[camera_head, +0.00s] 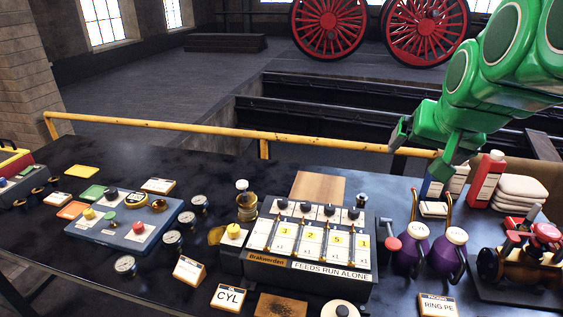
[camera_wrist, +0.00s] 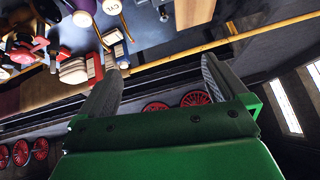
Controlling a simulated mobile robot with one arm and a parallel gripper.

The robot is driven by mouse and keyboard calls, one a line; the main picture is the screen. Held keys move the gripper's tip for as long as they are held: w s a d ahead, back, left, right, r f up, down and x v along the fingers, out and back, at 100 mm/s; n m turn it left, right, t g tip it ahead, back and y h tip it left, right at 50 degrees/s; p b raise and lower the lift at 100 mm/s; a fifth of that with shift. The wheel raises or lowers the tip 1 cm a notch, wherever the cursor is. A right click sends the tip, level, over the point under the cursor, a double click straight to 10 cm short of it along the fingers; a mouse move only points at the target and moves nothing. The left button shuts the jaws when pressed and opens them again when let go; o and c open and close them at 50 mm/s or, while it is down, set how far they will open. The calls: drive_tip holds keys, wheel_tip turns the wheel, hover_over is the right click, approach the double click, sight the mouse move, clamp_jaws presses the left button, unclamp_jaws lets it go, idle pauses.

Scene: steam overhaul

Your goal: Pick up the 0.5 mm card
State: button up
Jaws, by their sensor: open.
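Several small flat coloured cards lie on the left part of the dark bench in the head view: a yellow card (camera_head: 82,172), a green card (camera_head: 91,194) and an orange card (camera_head: 72,210). Any thickness marking is too small to read, so I cannot tell which is the 0.5 mm card. My gripper (camera_head: 424,150) is at the upper right, above the bench's far right edge, well away from these cards. In the wrist view my gripper (camera_wrist: 162,70) has its two dark fingers spread wide with nothing between them.
A blue panel (camera_head: 150,232) with knobs stands beside the cards, with several round gauges nearby. A lubricator box (camera_head: 290,280) stands mid-bench. Purple oil cans (camera_head: 445,252), a red bottle (camera_head: 487,178) and a brass valve assembly (camera_head: 525,262) crowd the right. A yellow rail (camera_head: 200,129) runs behind.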

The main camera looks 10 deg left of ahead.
drive_tip(key=w+a+r+t, duration=0.1)
drive_tip(key=w+r+t, duration=0.4)
drive_tip(key=r, duration=0.9)
drive_tip(key=w+a+r+t, duration=0.1)
drive_tip(key=w+r+t, duration=0.2)
drive_tip(key=w+r, duration=0.75)
drive_tip(key=w+a+f+n+g+y, duration=0.15)
drive_tip(key=a+f+n, duration=0.3)
drive_tip(key=a, duration=0.65)
drive_tip(key=w+a+f+n+g+h, duration=0.1)
drive_tip(key=w+a+f+n, duration=0.35)
drive_tip(key=a, duration=0.75)
drive_tip(key=s+a+f+n+g, duration=0.2)
drive_tip(key=s+a+f+n, duration=0.1)
drive_tip(key=a+f, duration=0.95)
drive_tip(key=n+t+h, duration=0.3)
drive_tip(key=n+h, duration=0.1)
drive_tip(key=n, duration=1.9)
approach(188, 270)
drive_tip(key=w, duration=0.3)
drive_tip(key=shift+w+f+g, duration=0.1)
drive_tip(key=shift+f+g, duration=0.15)
drive_tip(key=shift+x, duration=3.85)
drive_tip(key=shift+d+f, duration=0.15)
drive_tip(key=shift+d, duration=0.05)
drive_tip(key=c, duration=0.9)
drive_tip(key=shift+o, duration=0.2)
